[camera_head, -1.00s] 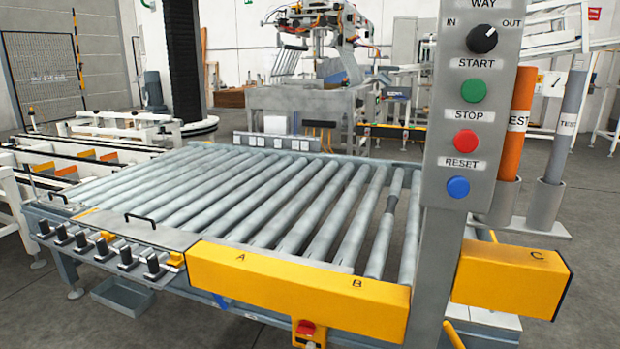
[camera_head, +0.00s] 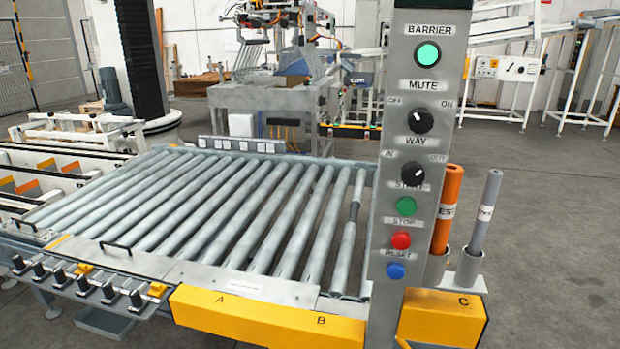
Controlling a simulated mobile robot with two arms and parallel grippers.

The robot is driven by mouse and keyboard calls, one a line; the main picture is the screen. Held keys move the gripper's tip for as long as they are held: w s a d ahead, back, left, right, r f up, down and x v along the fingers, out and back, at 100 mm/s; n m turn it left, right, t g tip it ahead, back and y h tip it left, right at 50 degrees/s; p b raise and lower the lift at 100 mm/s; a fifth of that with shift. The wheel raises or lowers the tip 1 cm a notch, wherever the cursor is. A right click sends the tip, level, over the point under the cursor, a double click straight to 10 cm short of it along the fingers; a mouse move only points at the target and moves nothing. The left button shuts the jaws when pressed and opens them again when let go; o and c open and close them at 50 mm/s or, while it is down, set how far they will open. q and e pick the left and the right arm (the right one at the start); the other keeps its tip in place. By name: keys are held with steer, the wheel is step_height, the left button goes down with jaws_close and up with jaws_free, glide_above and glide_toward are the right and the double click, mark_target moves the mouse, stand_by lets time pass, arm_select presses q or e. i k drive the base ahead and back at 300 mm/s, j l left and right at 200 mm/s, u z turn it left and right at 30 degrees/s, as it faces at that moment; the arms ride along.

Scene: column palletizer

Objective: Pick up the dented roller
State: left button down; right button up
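A roller conveyor bed (camera_head: 232,283) with a row of grey rollers fills the left and middle of the view. One roller (camera_head: 350,228) near its right end has a dark, narrower-looking section partway along; the other rollers look plain grey. This roller lies in the row, just left of the control column. Whether the dark section is a dent is too small to tell. Neither of my grippers shows in the view.
A grey control column (camera_head: 415,150) with buttons, knobs and a lit green barrier light stands right of the bed. Yellow blocks A-B (camera_head: 265,316) and C (camera_head: 442,317) are in front. Floor is open at right.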

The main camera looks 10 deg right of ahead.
mark_target(338, 287)
steer(key=i+l, duration=0.1)
steer(key=l, duration=0.25)
steer(key=i+l, duration=0.15)
steer(key=l, duration=0.2)
steer(key=i+l, duration=0.1)
steer(key=l, duration=0.25)
steer(key=i+l, duration=0.1)
steer(key=l, duration=0.25)
steer(key=i+l, duration=0.1)
steer(key=l, duration=0.2)
